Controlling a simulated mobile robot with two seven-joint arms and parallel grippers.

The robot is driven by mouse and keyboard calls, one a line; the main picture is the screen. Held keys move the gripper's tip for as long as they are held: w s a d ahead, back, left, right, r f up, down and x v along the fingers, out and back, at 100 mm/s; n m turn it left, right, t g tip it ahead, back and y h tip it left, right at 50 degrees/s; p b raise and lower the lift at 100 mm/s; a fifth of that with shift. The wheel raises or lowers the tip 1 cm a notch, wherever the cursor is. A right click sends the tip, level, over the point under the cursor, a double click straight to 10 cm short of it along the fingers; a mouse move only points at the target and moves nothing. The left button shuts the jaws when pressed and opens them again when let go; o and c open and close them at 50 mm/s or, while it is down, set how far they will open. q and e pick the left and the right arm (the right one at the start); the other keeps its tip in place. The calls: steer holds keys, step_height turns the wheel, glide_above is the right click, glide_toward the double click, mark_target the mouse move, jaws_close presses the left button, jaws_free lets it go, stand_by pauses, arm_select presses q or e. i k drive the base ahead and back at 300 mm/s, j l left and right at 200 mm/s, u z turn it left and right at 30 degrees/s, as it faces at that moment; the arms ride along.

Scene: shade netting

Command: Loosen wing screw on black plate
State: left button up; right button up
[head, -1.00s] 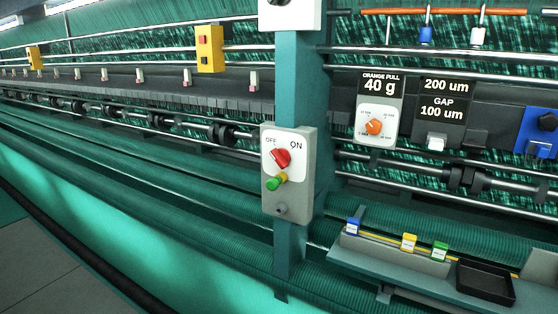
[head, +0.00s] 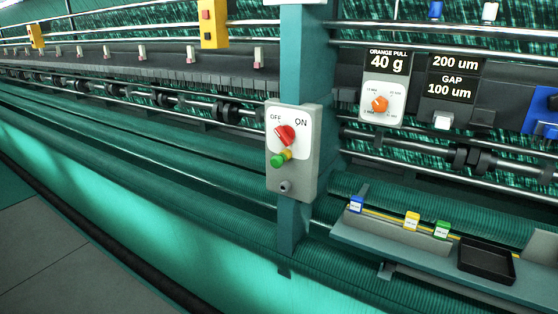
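A black plate (head: 477,92) at the upper right reads "200 um" and "GAP 100 um". A small white part (head: 443,120) sits at its lower left edge; I cannot tell whether it is a wing screw. A second black plate (head: 402,62) to its left reads "ORANGE PULL 40 g" and carries a white dial panel with an orange knob (head: 380,104). A blue bracket (head: 537,117) with a black knob is cut by the right edge. Neither of my grippers is in view.
A teal post (head: 304,60) stands in front, carrying a grey switch box (head: 307,175) with a red OFF/ON knob and a green button. A grey ledge (head: 400,257) at lower right holds blue, yellow and green tags and a black tray (head: 487,272). Long rollers run across; grey floor (head: 50,255) lies lower left.

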mark_target(480, 123)
steer(key=z, duration=0.35)
steer(key=i+j+z, duration=0.15)
steer(key=j+z, duration=0.2)
steer(key=j, duration=0.15)
steer(key=j+z, duration=0.35)
steer(key=j, duration=0.15)
